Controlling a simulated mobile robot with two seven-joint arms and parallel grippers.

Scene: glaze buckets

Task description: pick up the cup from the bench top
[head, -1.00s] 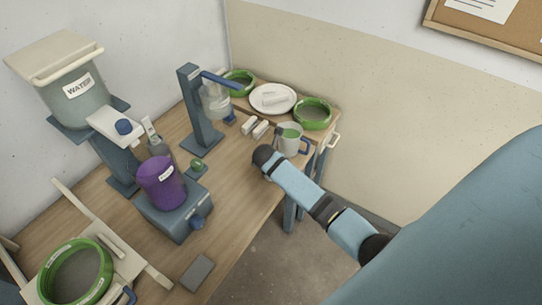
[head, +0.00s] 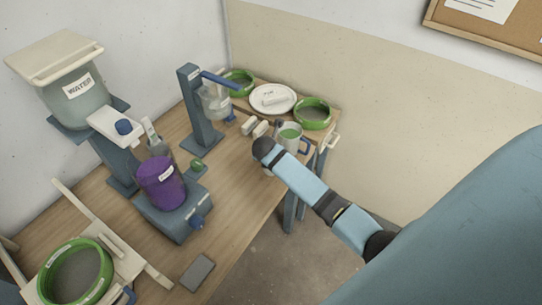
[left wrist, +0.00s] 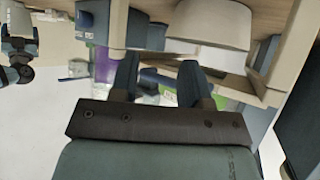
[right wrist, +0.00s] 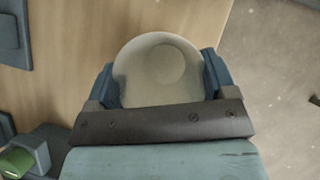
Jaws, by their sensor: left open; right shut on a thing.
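A round grey-beige cup (right wrist: 160,72) fills the space between the fingers of my right gripper (right wrist: 161,85) in the right wrist view. The gripper is shut on it, seen from above, near the bench's edge. I cannot tell whether the cup touches the bench top (right wrist: 75,90). In the head view my right arm comes from the right and hides most of this gripper and cup. My left gripper (left wrist: 160,75) shows only in the left wrist view, open, with nothing clearly between its fingers.
A purple container (head: 161,183) on a blue stand and a blue dispenser (head: 197,110) are to the left. Green-rimmed bowls and a white plate (head: 273,98) stand at the back. Open floor lies right of the bench.

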